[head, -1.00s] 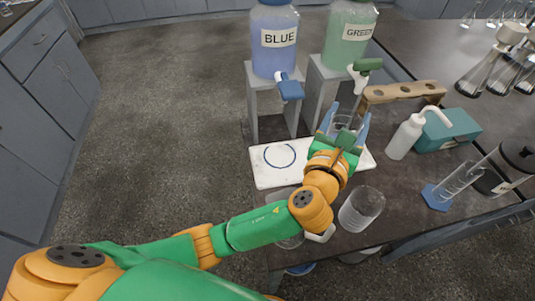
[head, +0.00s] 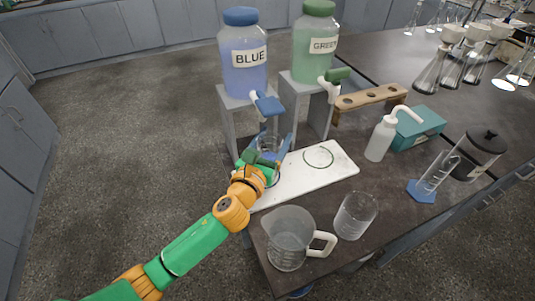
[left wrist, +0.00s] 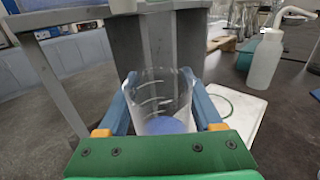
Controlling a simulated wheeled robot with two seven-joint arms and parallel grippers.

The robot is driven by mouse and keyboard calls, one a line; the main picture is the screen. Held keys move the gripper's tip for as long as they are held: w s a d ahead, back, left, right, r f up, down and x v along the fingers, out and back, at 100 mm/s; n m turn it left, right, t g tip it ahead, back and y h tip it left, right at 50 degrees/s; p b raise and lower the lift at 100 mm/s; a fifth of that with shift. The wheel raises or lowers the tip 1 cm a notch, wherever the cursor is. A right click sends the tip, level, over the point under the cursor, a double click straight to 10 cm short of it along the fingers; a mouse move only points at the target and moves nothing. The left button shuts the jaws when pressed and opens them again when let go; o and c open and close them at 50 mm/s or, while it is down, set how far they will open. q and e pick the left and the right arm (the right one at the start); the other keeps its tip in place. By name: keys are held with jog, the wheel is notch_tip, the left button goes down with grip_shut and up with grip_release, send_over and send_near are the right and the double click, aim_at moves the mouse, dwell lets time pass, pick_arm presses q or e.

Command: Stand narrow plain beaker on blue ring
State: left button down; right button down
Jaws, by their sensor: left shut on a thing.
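My left gripper (head: 268,150) is shut on a narrow clear beaker (left wrist: 158,92) with white marks, upright between its fingers. A blue patch shows low in the beaker; I cannot tell whether it is liquid. In the head view the beaker is over the left part of the white board (head: 300,180), beneath the blue bottle's tap. The blue ring (head: 277,178) on the board is mostly hidden by my gripper, with only a short arc showing. I cannot tell whether the beaker touches the board. My right gripper is not in view.
A green ring (head: 318,146) is drawn on the board's right part. Blue (head: 242,70) and green (head: 313,65) bottles stand on grey stands behind. A handled jug (head: 287,245) and a wider beaker (head: 356,217) stand in front, a wash bottle (head: 380,140) to the right.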

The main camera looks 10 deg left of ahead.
pick_arm(q)
jog(key=shift+w+a+f, duration=0.15)
jog(key=shift+a+f, duration=0.2)
jog(key=shift+f, duration=0.2)
jog(key=shift+w+a+f+b, duration=0.1)
jog(key=shift+a+f+b, duration=0.1)
jog(key=shift+f+b, duration=0.6)
jog(key=shift+w+a+f+b, duration=0.1)
jog(key=shift+a+f+b, duration=0.15)
jog(key=shift+f, duration=0.95)
jog(key=shift+s, duration=0.1)
jog(key=shift+f, duration=0.2)
jog(key=shift+c, duration=0.2)
grip_release()
jog(key=shift+r, duration=0.15)
